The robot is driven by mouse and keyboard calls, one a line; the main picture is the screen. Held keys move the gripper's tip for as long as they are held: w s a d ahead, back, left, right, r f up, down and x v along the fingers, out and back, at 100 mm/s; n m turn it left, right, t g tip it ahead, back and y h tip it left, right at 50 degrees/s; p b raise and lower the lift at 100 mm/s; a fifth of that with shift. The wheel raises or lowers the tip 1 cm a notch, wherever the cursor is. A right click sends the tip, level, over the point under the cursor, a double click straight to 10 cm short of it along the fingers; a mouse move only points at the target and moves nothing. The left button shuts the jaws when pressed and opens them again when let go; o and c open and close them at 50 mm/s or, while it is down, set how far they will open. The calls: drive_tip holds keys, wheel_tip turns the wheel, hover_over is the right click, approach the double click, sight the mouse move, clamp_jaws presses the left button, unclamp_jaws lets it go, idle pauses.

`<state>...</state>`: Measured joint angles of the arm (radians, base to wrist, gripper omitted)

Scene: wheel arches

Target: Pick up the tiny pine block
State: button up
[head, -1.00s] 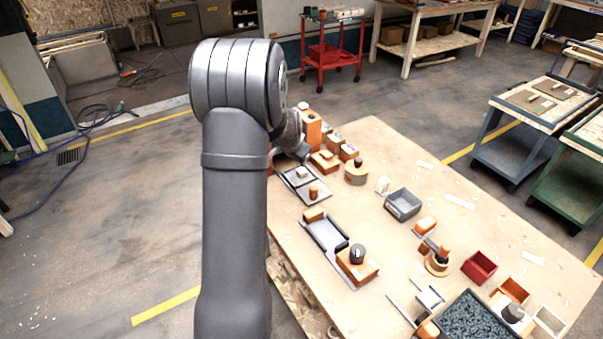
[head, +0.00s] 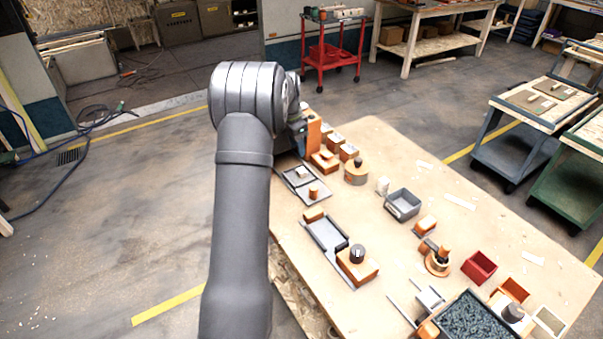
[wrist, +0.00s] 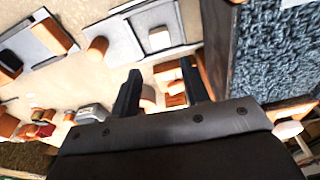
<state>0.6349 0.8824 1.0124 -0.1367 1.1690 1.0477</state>
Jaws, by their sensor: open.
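I cannot tell for sure which thing is the tiny pine block. A small pale block (head: 302,172) sits on a grey two-part tray (head: 291,185); it also shows in the wrist view (wrist: 159,39). An orange cylinder (head: 314,191) stands on the same tray and shows left of the pale block in the wrist view (wrist: 97,47). My gripper (wrist: 160,83) is open, its two dark fingers apart. Orange wooden pieces (wrist: 170,75) show beyond and between the fingers, with nothing seen gripped. In the head view my arm hides the fingers.
A bin of blue-grey rough material (wrist: 275,50) is close to the right finger in the wrist view. Orange blocks and a round wooden piece (head: 356,173) stand on the table right of my arm.

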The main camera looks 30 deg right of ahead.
sight(301, 170)
drive_tip(key=f, duration=0.3)
drive_tip(key=d+f, duration=0.1)
drive_tip(key=f, duration=0.6)
drive_tip(key=shift+d+f, duration=0.25)
drive_tip(key=shift+d, duration=0.05)
drive_tip(key=shift+c, duration=0.4)
drive_tip(key=c, duration=0.6)
